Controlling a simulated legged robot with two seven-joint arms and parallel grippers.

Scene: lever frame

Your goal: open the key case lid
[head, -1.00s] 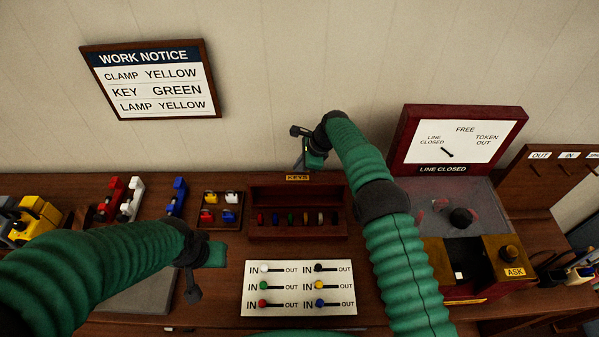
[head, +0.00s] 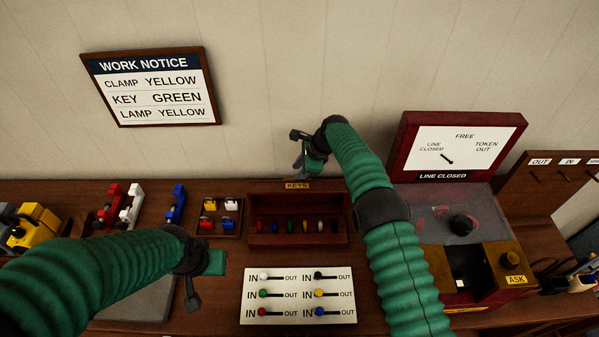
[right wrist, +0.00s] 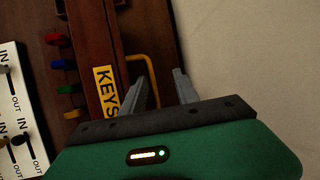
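The key case (head: 258,240) is a dark red-brown box at the middle of the desk, with several coloured keys showing in its front. Its lid (head: 297,205) appears to stand raised behind the keys, with the yellow KEYS label (head: 297,185) at the top edge. In the right wrist view a brass loop handle (right wrist: 153,72) sits beside the KEYS label (right wrist: 106,92). My right gripper (head: 297,152) is above and behind the lid, close to the wall. Its fingers (right wrist: 158,78) are apart, near the handle, with no grip visible. My left gripper (head: 205,275) hangs left of the case, seen edge-on.
A white IN/OUT switch panel (head: 298,296) lies in front of the case. A small tray of coloured pieces (head: 219,217) is to its left. The red-framed instrument (head: 458,148) stands at right. The wall (head: 270,120) is close behind the right gripper.

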